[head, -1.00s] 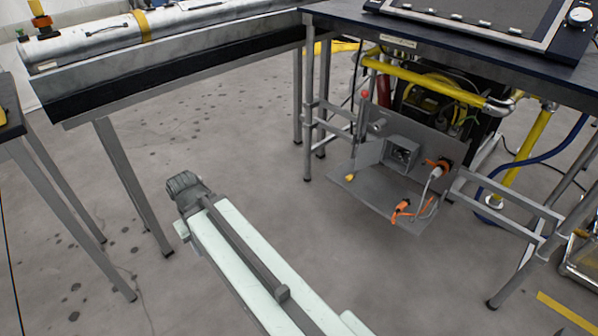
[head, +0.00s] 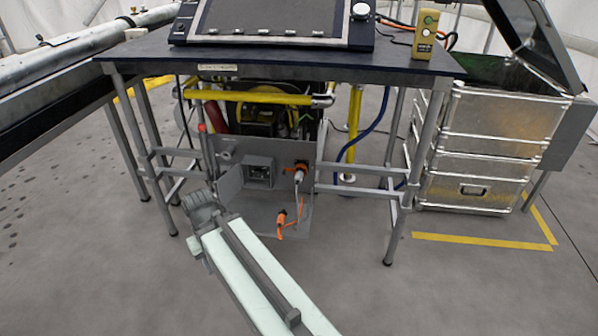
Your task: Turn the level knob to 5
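A control panel (head: 275,22) with a dark face and a row of small controls lies on the dark table, cut by the top edge of the head view. A round pale knob (head: 361,10) sits at its right end; its marks are too small to read, and I cannot tell whether it is the level knob. My pale arm reaches up from the bottom edge to a dark grey ribbed end (head: 200,205), low in front of the table and well apart from the panel. No fingertips can be made out there.
The dark table (head: 420,66) has a grey box (head: 257,172) with cables and yellow pipes beneath it. A yellow button box (head: 425,33) stands right of the panel. Metal cases (head: 480,150) stand at right, a long metal tube (head: 60,62) at left. The floor in front is clear.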

